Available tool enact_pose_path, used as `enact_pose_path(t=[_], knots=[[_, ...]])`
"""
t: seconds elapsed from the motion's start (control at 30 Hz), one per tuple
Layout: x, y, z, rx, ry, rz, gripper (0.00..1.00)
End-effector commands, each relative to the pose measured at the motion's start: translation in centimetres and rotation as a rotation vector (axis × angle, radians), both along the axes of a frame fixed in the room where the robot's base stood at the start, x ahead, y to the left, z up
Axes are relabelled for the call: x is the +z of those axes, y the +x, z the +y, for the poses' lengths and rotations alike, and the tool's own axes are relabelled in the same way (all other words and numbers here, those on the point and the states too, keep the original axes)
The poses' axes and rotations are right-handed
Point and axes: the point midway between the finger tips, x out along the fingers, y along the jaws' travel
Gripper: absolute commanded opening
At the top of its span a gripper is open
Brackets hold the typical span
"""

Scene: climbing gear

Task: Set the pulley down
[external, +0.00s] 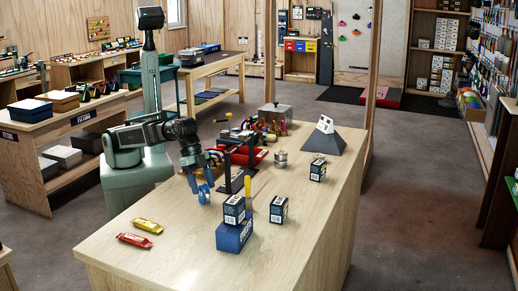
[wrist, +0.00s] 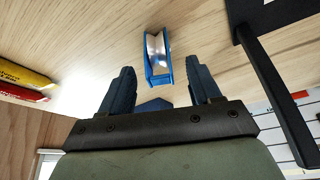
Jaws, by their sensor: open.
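The pulley (wrist: 157,60) is blue with a shiny silver groove. In the wrist view it lies just beyond the fingertips, in line with the gap between them, on or very close to the wooden tabletop. In the external view the blue pulley (external: 204,194) shows right under my gripper (external: 196,178), near the table's left edge. My gripper also shows in the wrist view (wrist: 163,78), with its two dark fingers apart and nothing clearly clamped between them. Whether a finger still touches the pulley cannot be told.
A black stand (external: 237,183) rises close to the right of my gripper. Boxes (external: 234,236) stand nearer the front, with others further right. A yellow packet (external: 148,226) and a red packet (external: 134,240) lie at the front left. The tabletop's front right is bare.

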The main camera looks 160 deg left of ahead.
Motion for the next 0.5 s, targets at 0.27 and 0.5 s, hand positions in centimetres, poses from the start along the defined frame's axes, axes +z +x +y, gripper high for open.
enact_pose_path(t=[0.27,0.5], knots=[[3.6,-1.3,-0.6,0.000,0.001,-0.002,0.63],[6.0,-2.3,-0.9,0.000,0.000,0.000,0.63]])
